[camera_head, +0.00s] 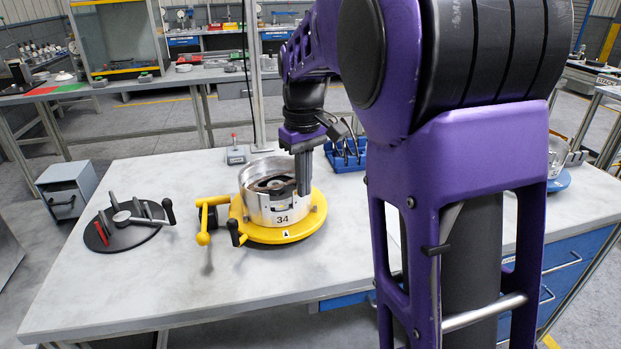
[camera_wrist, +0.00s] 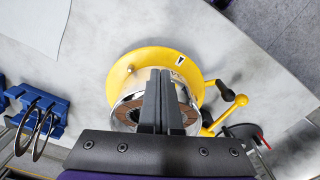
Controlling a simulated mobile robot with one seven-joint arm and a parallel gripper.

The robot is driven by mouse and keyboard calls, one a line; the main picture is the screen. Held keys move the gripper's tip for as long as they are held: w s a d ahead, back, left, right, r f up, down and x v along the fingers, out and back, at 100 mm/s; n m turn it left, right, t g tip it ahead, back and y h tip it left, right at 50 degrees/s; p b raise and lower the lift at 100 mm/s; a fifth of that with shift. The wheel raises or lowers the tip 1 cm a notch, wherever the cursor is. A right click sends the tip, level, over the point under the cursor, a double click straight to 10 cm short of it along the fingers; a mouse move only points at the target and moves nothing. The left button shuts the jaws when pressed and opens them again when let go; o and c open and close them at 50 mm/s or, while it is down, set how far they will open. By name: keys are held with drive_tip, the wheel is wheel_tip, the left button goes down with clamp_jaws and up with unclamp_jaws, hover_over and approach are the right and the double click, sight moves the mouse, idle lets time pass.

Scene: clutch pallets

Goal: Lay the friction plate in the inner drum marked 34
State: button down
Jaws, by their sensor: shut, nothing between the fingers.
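The inner drum marked 34 (camera_head: 283,216) is a silver open cylinder on a round yellow base (camera_head: 265,234), standing upright on the table. A brown and dark friction plate (camera_head: 272,184) shows inside it, below the rim; in the wrist view it also shows beside the fingers (camera_wrist: 183,103). I cannot tell whether it lies flat. My gripper (camera_head: 303,192) is shut and empty, fingers pointing down at the drum's right side. The wrist view has the shut fingers (camera_wrist: 161,73) across the drum, hiding its middle.
A blue rack (camera_wrist: 55,112) holding several rings stands behind the drum. Yellow and black handles (camera_head: 204,238) project left from the base. A dark round fixture with posts (camera_head: 130,237) stands further left. Another silver drum (camera_head: 556,158) is at the right.

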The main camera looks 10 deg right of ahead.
sight(293, 181)
drive_tip(key=shift+w+a, duration=0.3)
drive_tip(key=shift+w, duration=0.3)
drive_tip(key=shift+r, duration=0.1)
drive_tip(key=shift+w+a+r+p, duration=0.2)
drive_tip(key=shift+w+p, duration=0.35)
drive_tip(key=shift+p, duration=0.3)
drive_tip(key=shift+w+a+p, duration=0.15)
drive_tip(key=shift+w+p, duration=0.15)
drive_tip(key=shift+w+a+f, duration=0.15)
